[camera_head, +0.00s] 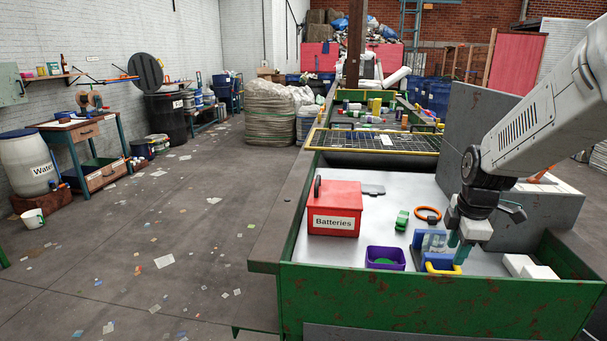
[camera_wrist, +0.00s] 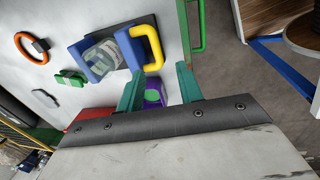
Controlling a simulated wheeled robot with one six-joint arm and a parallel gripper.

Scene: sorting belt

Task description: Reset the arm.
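My gripper (camera_head: 459,250) hangs over the right part of the metal worktop, pointing down, close to a blue device with a yellow handle (camera_head: 441,265). In the wrist view, my gripper (camera_wrist: 161,72) shows two teal fingers spread apart with nothing held between them. A purple container (camera_wrist: 152,84) with something green inside shows beyond the gap between the fingers.
A red batteries box (camera_head: 333,195), a green object (camera_head: 402,220) and an orange ring (camera_head: 428,213) sit on the worktop (camera_head: 335,255). White blocks (camera_head: 530,268) lie at right. A green rusty wall (camera_head: 430,303) edges the front; a grey panel (camera_head: 478,122) stands behind my arm.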

